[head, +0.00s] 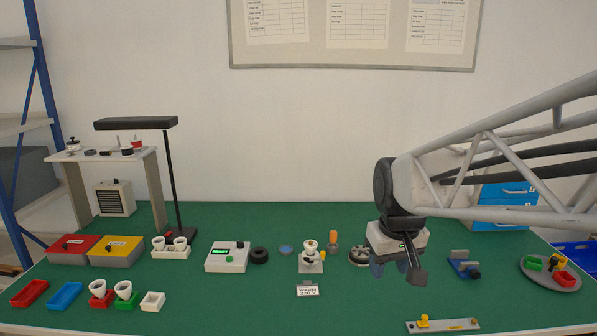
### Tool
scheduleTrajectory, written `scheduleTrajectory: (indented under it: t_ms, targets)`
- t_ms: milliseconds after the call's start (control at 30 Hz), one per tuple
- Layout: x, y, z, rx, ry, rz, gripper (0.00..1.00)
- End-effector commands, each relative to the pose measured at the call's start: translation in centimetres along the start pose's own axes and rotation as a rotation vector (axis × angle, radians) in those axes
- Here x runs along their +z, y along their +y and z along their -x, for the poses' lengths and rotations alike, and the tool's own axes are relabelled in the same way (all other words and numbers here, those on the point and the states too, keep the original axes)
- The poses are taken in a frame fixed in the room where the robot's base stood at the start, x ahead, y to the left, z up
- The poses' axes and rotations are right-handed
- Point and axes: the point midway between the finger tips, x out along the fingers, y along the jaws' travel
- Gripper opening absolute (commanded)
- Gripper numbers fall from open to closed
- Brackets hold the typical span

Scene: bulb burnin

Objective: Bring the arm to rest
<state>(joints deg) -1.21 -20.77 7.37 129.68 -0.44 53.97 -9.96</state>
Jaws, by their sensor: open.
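My arm reaches in from the right in the head view. My gripper (396,268) hangs at its end over the right half of the green table, with its jaws pointing down. The jaws are apart and nothing shows between them. I cannot tell its exact height above the table. The gripper partly hides a round grey item (358,257) behind it.
A blue clamp-like item (463,265) and a round tray (540,270) lie right of my gripper. A fixture (311,262) with a white bulb-like piece stands left of it. A strip (443,325) lies in front. Blue drawers (510,190) stand behind my arm.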

Motion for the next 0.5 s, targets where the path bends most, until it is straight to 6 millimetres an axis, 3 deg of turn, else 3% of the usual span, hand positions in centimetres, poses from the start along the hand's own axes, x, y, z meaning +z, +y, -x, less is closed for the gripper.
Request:
scheduleTrajectory:
  t_ms: [500]
  targets:
    - [12.5,-1.5,0.3,0.011,0.046,-0.159,0.47]
